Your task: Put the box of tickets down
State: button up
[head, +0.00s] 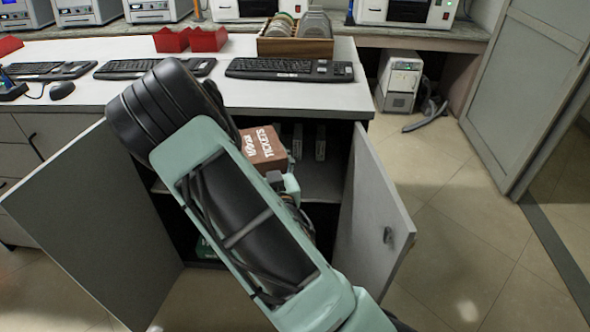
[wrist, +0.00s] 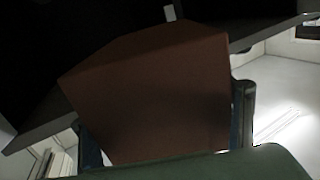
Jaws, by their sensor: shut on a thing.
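The box of tickets (head: 264,147) is brown with white lettering reading "TICKETS". In the head view it shows just past my arm, at the open front of the cabinet under the counter. In the wrist view the brown box (wrist: 150,95) fills the middle. My gripper (wrist: 165,140) is shut on it, with a dark finger along each side of the box. In the head view my arm hides most of the gripper. I cannot tell whether the box touches the cabinet shelf (head: 322,185).
The cabinet's left door (head: 95,225) and right door (head: 375,205) stand open on both sides of my arm. Small upright items (head: 320,142) stand inside at the back. Keyboards (head: 290,70), red trays (head: 190,40) and a wooden disc rack (head: 295,47) occupy the counter.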

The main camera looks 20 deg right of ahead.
jog(key=w+f+b, duration=0.1)
jog(key=f+b, duration=0.1)
jog(key=b, duration=0.1)
jog(key=f+b, duration=0.2)
jog(key=b, duration=0.1)
jog(key=w+f+b, duration=0.1)
jog(key=f+b, duration=0.1)
jog(key=b, duration=0.1)
jog(key=shift+w+d, duration=0.3)
jog(key=shift+w, duration=0.05)
jog(key=w+d+f+m+g+h+b, duration=0.1)
jog(key=w+d+f+m+h+b, duration=0.4)
jog(key=w+d+f, duration=1.1)
jog(key=shift+n+h, duration=0.4)
jog(key=shift+h, duration=0.4)
jog(key=shift+w+a+f+b, duration=0.15)
jog(key=shift+f+b, duration=0.55)
jog(key=shift+f, duration=0.05)
jog(key=shift+w+a+f+b, duration=0.1)
jog(key=shift+w+f+b, duration=0.05)
jog(key=shift+f+b, duration=0.6)
jog(key=shift+w+a+f+b, duration=0.15)
jog(key=shift+f+b, duration=0.55)
jog(key=shift+f+b, duration=0.6)
jog(key=shift+f, duration=0.05)
jog(key=o, duration=2)
